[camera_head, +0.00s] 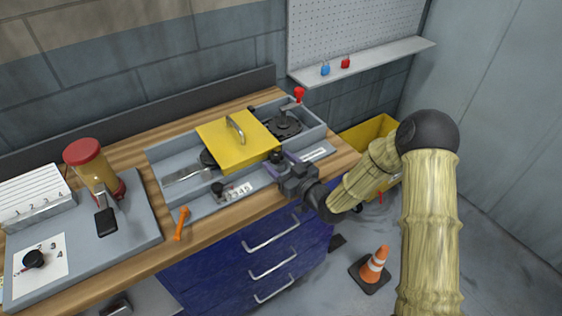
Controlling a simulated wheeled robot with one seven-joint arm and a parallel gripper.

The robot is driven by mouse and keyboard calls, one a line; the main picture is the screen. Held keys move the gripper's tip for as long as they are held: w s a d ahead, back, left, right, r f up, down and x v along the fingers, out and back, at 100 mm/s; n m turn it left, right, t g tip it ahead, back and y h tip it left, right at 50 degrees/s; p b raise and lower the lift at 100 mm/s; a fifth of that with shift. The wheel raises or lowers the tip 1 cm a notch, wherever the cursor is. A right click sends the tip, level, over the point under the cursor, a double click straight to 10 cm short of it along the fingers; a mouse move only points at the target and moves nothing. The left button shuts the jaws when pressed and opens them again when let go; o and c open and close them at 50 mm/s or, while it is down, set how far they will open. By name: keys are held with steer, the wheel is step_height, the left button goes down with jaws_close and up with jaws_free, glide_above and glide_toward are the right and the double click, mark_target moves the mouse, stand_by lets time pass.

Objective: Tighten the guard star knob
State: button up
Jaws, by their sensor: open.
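A yellow guard plate (232,142) with a metal handle (236,126) covers the middle of a grey machine (178,173) on the wooden bench. A dark knob (276,156), probably the guard star knob, shows at the guard's front right corner. My gripper (281,166) is right at this knob, reaching in from the right. It is open. The fingers are small and dark here, so I cannot tell whether they touch the knob or stand around it.
A black knob (217,188) and a dial label sit on the machine's front. A red-topped lever (299,94) rises at its back right. An orange tool (181,223) lies at the bench's front edge. A red-lidded jar (91,166) stands left. A cone (374,264) is on the floor.

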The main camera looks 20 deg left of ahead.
steer(key=c, duration=1)
steer(key=shift+o, duration=0.2)
steer(key=shift+a+b, duration=0.1)
steer(key=shift+b, duration=0.25)
steer(key=shift+s+a+f+m+t+h+b, duration=0.1)
steer(key=shift+s+m+t+h+b, duration=0.05)
steer(key=shift+m+t+h+b, duration=0.4)
steer(key=shift+s+a+m+t+h+b, duration=0.1)
steer(key=shift+m+t+h+b, duration=0.55)
steer(key=shift+m+t+h, duration=0.35)
steer(key=shift+s+a+m+t+h+b, duration=0.1)
steer(key=shift+m+t+h+b, duration=0.65)
steer(key=shift+h, duration=0.3)
steer(key=o, duration=1)
steer(key=shift+c, duration=0.2)
